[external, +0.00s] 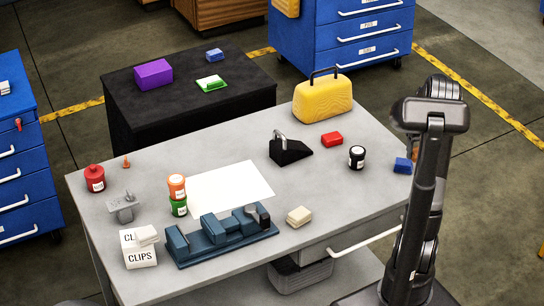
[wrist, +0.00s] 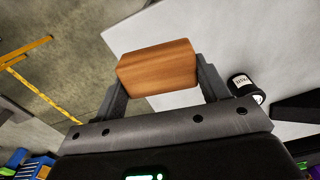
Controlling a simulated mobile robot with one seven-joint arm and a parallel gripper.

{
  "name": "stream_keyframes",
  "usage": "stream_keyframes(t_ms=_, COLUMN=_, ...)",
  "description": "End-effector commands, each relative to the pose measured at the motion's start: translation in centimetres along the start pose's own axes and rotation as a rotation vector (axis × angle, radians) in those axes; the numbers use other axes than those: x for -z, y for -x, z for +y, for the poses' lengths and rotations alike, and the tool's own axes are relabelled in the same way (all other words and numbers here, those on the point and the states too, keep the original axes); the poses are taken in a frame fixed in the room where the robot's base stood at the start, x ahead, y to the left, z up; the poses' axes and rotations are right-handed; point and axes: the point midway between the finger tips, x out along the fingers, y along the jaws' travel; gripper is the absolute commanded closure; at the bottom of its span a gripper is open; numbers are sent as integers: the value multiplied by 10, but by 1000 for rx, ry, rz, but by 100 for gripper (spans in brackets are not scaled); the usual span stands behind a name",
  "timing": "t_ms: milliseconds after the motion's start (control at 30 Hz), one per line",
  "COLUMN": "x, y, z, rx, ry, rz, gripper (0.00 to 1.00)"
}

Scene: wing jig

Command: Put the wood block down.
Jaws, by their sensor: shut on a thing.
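The wood block (wrist: 157,66) is a brown, grained block with rounded edges, seen in the wrist view. My gripper (wrist: 158,74) is shut on it, with one dark finger at each end of the block. Behind the block the wrist view shows the grey table's edge and the floor. In the external view my arm hides most of the gripper; only a small brownish patch shows beside the arm near the table's right end. The block's height above the table cannot be told.
On the grey table (external: 350,205), a black jar (external: 357,157), blue block (external: 402,165), red block (external: 332,139), yellow case (external: 322,100) and black stand (external: 290,150) lie nearest. A blue vise (external: 220,236) and cream block (external: 299,217) sit at the front. The right-front tabletop is clear.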

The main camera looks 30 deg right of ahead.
Motion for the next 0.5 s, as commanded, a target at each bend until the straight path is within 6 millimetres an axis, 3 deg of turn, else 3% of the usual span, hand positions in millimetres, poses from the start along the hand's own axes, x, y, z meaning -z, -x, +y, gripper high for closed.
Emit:
stream_keyframes(t_ms=33, x=19, y=0, z=5, rx=1, ry=16, rz=1, gripper=55)
stream_keyframes(t_ms=200, x=74, y=2, z=20, rx=1, ry=64, rz=1, gripper=55)
stream_keyframes(t_ms=500, x=153, y=-1, z=37, rx=1, ry=127, rz=1, gripper=55)
